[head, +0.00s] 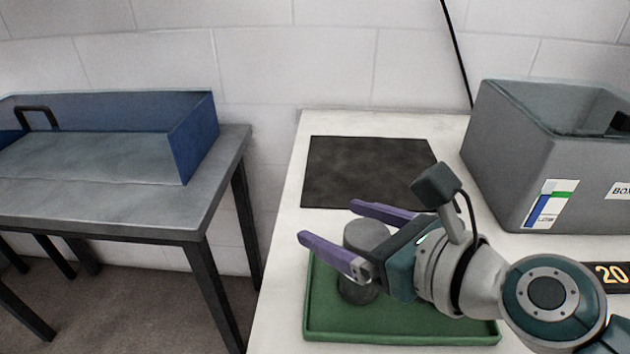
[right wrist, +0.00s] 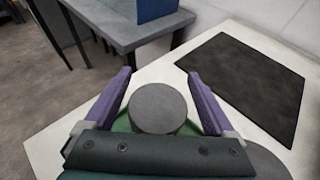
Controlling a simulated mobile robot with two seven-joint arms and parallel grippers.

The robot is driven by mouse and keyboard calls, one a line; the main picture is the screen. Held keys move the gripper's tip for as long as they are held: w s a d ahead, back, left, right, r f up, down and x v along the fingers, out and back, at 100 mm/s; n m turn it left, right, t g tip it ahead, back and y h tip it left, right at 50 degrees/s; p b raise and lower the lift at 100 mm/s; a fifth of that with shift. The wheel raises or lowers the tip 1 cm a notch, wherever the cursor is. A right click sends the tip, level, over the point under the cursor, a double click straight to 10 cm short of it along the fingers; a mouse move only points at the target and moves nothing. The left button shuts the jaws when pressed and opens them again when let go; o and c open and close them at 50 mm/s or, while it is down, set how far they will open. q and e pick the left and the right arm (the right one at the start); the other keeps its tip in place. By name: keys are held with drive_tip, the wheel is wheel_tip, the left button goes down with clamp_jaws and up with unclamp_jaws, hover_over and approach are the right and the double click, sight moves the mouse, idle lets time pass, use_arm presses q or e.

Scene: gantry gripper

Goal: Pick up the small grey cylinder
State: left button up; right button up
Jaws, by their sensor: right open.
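The small grey cylinder (head: 366,236) stands upright on a green tray (head: 400,327) on the white table. In the right wrist view the cylinder's round top (right wrist: 157,108) shows between the two purple fingers. My right gripper (head: 340,222) is open, with one finger on each side of the cylinder. In the right wrist view my right gripper (right wrist: 163,78) shows a gap between the fingers and the cylinder. The cylinder's lower part is partly hidden by the near finger in the head view. My left gripper is not in view.
A dark mat (head: 367,172) lies behind the tray. A large grey box (head: 508,165) stands at the right. A separate grey table (head: 190,212) with a blue-walled tray (head: 195,137) stands at the left, across a gap.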

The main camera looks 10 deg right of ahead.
drive_tip(key=shift+s+d+f, duration=0.1)
drive_tip(key=shift+s+f, duration=0.3)
drive_tip(key=shift+f, duration=0.35)
drive_tip(key=shift+s+f, duration=0.1)
clamp_jaws()
